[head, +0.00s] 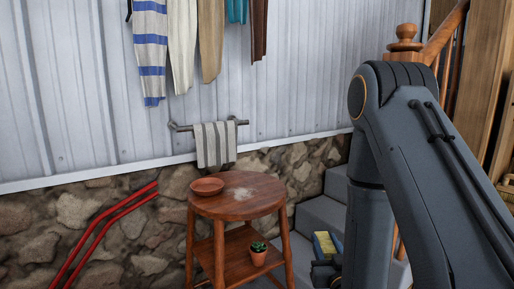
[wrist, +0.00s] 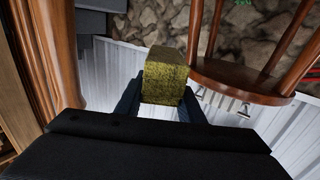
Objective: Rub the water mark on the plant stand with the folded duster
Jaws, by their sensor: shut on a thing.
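The plant stand (head: 237,206) is a round wooden stool-like table with a lower shelf, left of my arm in the head view. A pale, whitish water mark (head: 244,193) shows on its top. My gripper (head: 326,268) is low, right of the stand and below its top. It is shut on the folded duster (head: 325,244), a yellow block, apart from the stand. In the wrist view the duster (wrist: 165,72) is mottled yellow-green between the fingers of my gripper (wrist: 160,98). Part of the stand (wrist: 245,84) shows at the upper right there; the mark does not show.
A brown dish (head: 207,186) sits on the stand's top, left of the mark. A small potted plant (head: 258,254) is on the lower shelf. A striped towel (head: 215,146) hangs on a rail behind. Grey steps (head: 313,230) and a wooden banister (head: 405,38) are at right.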

